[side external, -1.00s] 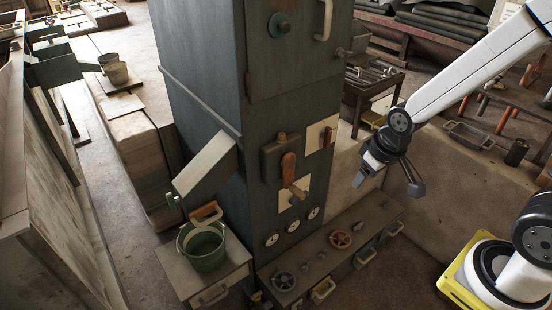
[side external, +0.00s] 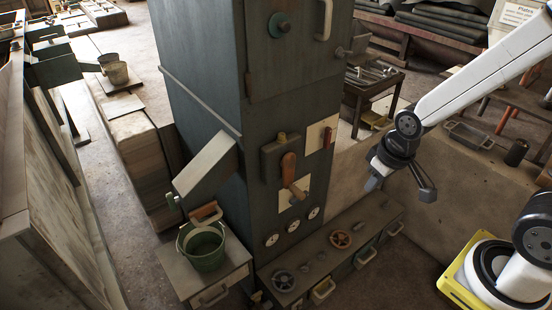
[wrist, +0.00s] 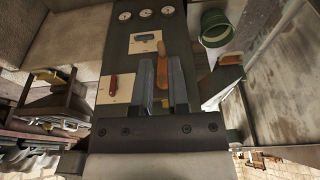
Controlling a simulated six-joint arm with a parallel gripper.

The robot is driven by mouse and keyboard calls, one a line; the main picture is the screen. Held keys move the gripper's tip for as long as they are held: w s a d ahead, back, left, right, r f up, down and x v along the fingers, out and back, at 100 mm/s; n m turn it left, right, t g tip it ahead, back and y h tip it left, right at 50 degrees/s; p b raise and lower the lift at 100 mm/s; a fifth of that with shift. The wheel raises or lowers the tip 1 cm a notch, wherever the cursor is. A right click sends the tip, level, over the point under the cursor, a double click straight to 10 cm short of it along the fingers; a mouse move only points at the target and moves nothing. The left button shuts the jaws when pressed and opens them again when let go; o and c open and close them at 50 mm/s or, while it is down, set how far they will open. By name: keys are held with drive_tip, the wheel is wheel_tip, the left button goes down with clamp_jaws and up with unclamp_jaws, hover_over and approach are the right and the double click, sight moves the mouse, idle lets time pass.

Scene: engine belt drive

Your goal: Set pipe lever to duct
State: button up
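On the front of a tall dark cabinet (side external: 200,90), a lever with an orange-brown handle (side external: 288,165) hangs from a box with a yellow knob. A small red lever (side external: 327,138) sits on a cream plate to the right. No label tells which is the pipe lever or marks the duct. My gripper (side external: 373,184) is in the air right of the levers, touching nothing. In the wrist view my gripper (wrist: 162,82) is open and empty, the orange-brown handle (wrist: 162,68) seen beyond the gap.
Several gauges (side external: 293,226) are below the levers. A low bench (side external: 310,262) with valve wheels juts out at the cabinet's foot. A sloping grey chute (side external: 207,165) sticks out left, above a green bucket (side external: 205,250). Open air lies between my gripper and the panel.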

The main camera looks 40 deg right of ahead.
drive_tip(key=shift+w+f, duration=0.1)
drive_tip(key=shift+w, duration=0.15)
clamp_jaws()
drive_tip(key=w+d+f+t, duration=0.2)
drive_tip(key=w+d+f, duration=0.1)
drive_tip(key=w+f, duration=0.55)
drive_tip(key=w+d+f+t, duration=0.25)
drive_tip(key=w+f, duration=0.35)
drive_tip(key=w, duration=0.5)
drive_tip(key=w+d+f+t, duration=0.2)
drive_tip(key=w+f, duration=0.1)
drive_tip(key=f, duration=0.7)
drive_tip(key=shift+w+f, duration=0.25)
drive_tip(key=shift+w, duration=0.05)
drive_tip(key=s+f+x, duration=0.2)
drive_tip(key=x, duration=1)
drive_tip(key=shift+w+f, duration=0.2)
drive_tip(key=shift+f, duration=0.1)
